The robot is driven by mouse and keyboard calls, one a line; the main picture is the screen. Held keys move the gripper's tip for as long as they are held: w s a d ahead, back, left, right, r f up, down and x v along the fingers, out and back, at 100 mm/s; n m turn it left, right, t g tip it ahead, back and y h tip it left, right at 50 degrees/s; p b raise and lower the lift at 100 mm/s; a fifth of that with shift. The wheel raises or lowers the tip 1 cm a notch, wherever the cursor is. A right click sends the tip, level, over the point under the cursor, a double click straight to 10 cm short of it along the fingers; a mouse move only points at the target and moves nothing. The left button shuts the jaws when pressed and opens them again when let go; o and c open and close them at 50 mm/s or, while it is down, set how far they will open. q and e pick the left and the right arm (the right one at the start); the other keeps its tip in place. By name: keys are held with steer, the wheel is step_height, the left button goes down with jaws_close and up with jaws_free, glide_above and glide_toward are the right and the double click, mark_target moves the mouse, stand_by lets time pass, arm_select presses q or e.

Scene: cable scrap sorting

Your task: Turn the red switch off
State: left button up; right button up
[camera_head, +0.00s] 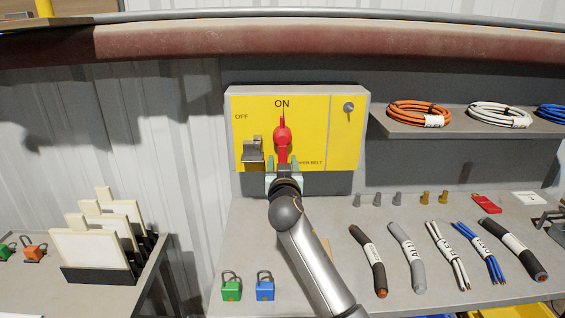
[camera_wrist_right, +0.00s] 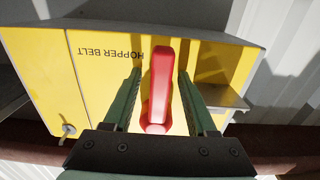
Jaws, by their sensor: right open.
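The red switch (camera_head: 282,136) is on the front of a yellow panel (camera_head: 345,140) labelled ON and OFF. Its handle points up at the ON mark; OFF is to the left. My right gripper (camera_head: 284,161) is in front of the switch's lower part. In the right wrist view the red switch (camera_wrist_right: 159,88) lies between the two open green fingers of my right gripper (camera_wrist_right: 160,78), with a gap on each side. The left gripper is not in view.
A grey metal bracket (camera_head: 253,150) sticks out of the panel just left of the switch. A green padlock (camera_head: 232,287) and a blue padlock (camera_head: 265,286) stand on the bench below. Several cable pieces lie at the right. A shelf (camera_head: 460,123) with cable coils is at the upper right.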

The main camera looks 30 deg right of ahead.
jaws_close()
stand_by(0.4)
stand_by(1.0)
